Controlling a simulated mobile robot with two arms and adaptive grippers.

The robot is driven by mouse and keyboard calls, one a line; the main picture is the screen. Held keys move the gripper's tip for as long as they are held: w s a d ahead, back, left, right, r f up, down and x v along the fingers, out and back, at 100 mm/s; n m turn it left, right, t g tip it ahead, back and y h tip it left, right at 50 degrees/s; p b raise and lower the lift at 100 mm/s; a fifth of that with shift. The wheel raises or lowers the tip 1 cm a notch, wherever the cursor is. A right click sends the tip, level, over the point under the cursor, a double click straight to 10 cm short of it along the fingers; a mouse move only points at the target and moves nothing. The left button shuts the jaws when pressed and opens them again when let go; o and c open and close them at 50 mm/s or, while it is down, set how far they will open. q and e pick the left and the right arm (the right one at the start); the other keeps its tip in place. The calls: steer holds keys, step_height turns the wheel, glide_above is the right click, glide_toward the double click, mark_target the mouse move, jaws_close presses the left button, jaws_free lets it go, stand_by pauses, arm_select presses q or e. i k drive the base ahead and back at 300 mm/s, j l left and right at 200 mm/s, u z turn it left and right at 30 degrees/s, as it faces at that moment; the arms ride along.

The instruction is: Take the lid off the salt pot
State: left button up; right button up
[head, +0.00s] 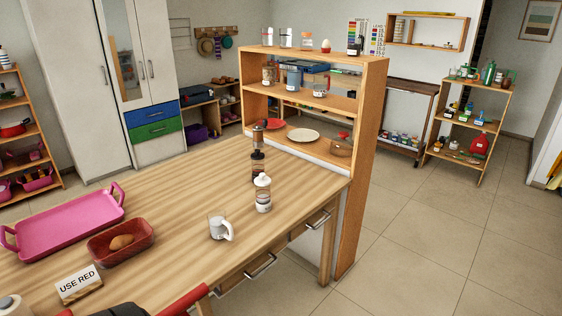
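No pot clearly marked as salt can be made out. A clear bottle with a white top (263,194) stands upright on the wooden table (170,190), near its right edge. A round wooden pot (341,148) sits on the lower board of the shelf unit, at its right end; whether it has a separate lid is too small to tell. Several jars stand on the middle board, including a blue-banded one (293,78) and a small light one (320,88); their labels are unreadable. Neither of my grippers is in view.
A dark bottle (258,166) stands just behind the white-topped one. A white mug (219,227) is in front. A pink tray (68,222), a red dish (121,241) with a brown item and a "USE RED" sign (79,284) occupy the left. The table's middle is clear.

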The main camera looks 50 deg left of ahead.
mark_target(262, 180)
steer(key=i+u, duration=0.45)
steer(key=i+l+u, duration=0.1)
steer(key=i+u, duration=0.2)
steer(key=u, duration=0.2)
steer(key=i+l+u, duration=0.3)
steer(key=u, duration=0.15)
steer(key=i+l+u, duration=0.35)
steer(key=u, duration=0.15)
